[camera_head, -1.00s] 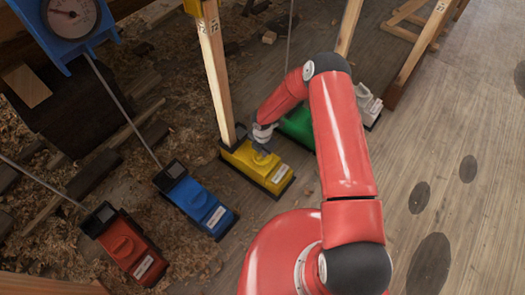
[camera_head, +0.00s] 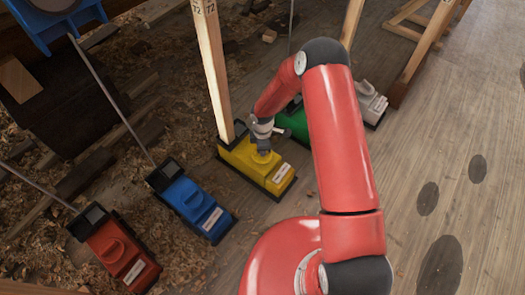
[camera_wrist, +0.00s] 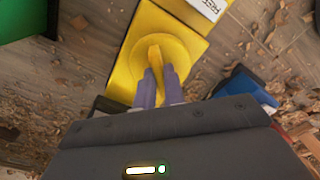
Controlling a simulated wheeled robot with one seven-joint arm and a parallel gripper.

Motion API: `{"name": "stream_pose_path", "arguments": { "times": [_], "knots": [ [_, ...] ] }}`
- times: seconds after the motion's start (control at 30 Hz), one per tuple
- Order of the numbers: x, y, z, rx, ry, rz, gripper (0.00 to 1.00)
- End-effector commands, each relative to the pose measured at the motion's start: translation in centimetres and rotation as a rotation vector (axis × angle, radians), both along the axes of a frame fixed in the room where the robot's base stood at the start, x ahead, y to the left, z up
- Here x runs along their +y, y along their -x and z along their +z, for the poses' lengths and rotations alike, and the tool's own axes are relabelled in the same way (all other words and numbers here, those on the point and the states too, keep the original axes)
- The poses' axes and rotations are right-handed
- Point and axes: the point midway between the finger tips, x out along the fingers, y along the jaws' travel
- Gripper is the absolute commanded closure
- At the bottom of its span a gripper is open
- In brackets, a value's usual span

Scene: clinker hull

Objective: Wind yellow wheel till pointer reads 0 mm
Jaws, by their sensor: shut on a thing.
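The yellow wheel (camera_wrist: 172,57) is a round knob with a raised grip bar, on top of a yellow box (camera_head: 270,172) on the floor. My gripper (camera_wrist: 160,82) has its two fingers on either side of the bar, shut on it. In the head view my gripper (camera_head: 263,147) comes down on the box from above, and the wheel is mostly hidden there. The dial (camera_head: 50,8) at the top left is blue and cut off by the frame edge. Its pointer and reading are not visible.
A blue box (camera_head: 192,205) and a red box (camera_head: 117,250) stand to the left, a green box (camera_head: 298,120) and a white box (camera_head: 368,102) behind my arm.

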Motion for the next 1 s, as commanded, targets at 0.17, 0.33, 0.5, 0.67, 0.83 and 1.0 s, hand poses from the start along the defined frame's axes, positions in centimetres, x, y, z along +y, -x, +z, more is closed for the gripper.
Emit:
{"name": "stream_pose_path", "arguments": {
  "times": [0.17,0.33,0.5,0.67,0.83,1.0],
  "knots": [
    [0.03,0.00,-0.13,-0.001,0.000,-0.098,1.00],
    [0.00,0.00,-0.08,0.000,0.001,-0.158,1.00],
    [-0.02,-0.01,-0.01,0.000,0.000,-0.187,1.00],
    [-0.02,-0.01,0.03,0.000,0.000,-0.195,1.00],
    [-0.02,-0.01,0.04,0.000,0.000,-0.194,1.00],
    [-0.01,-0.01,0.04,0.000,0.000,-0.193,0.80]
  ]
}}
